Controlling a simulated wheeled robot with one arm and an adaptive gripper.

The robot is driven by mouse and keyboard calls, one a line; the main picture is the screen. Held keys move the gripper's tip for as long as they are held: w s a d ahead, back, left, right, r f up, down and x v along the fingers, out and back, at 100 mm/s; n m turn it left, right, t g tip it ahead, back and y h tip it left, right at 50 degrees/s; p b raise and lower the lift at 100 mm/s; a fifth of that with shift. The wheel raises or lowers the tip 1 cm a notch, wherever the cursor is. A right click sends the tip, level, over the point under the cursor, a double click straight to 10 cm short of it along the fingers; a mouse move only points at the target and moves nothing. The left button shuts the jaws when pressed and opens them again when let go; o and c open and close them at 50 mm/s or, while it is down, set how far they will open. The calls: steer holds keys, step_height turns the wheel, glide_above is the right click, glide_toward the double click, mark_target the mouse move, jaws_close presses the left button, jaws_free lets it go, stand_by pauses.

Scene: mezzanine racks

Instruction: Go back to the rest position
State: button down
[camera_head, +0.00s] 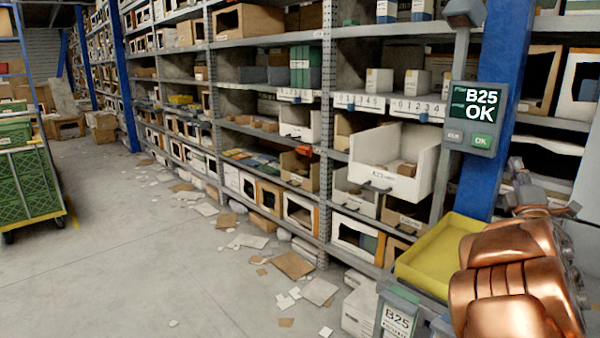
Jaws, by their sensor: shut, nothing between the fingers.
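My gripper (517,168) is at the right of the view, at the far end of my copper-coloured arm. It is small and grey, looks shut, and holds nothing that I can see. It is just below and right of a display panel (474,118) reading "B25 OK", and apart from it as far as I can tell. My arm hides part of the rack behind it.
A white bin (404,160) juts out from the rack, left of the panel. A yellow tray (437,258) sits below, beside my arm. Cardboard and paper scraps (293,265) litter the floor along the rack. A green crate cart (30,180) stands left; the floor between is mostly clear.

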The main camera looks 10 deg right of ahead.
steer(key=s+a+f+m+g+y, duration=0.1)
steer(key=s+a+f+m+g, duration=0.1)
steer(key=a+f+m+g, duration=0.7)
steer(key=s+a+f+m+g+y, duration=0.1)
steer(key=s+a+f+m+g, duration=0.2)
steer(key=a+f+m+g, duration=0.55)
steer(key=s+a+f+n+g+y, duration=0.1)
steer(key=s+a+f+y, duration=0.2)
steer(key=s+a+f, duration=0.4)
steer(key=s+a+f+n+g+y, duration=0.15)
steer(key=s+a+f, duration=0.25)
steer(key=s+a, duration=0.45)
steer(key=s+a+f+g+y, duration=0.1)
steer(key=s+a+g, duration=0.2)
steer(key=s+a, duration=0.35)
steer(key=s+a+g+y, duration=0.1)
steer(key=s+a+g, duration=0.15)
steer(key=s, duration=0.65)
steer(key=s+p+v, duration=0.2)
steer(key=p+v, duration=0.8)
steer(key=s+r+p+v, duration=0.1)
steer(key=s+p+v, duration=0.2)
steer(key=p+v, duration=0.7)
steer(key=shift+s+r+t, duration=0.2)
steer(key=shift+r+t, duration=0.25)
steer(key=shift+r, duration=0.15)
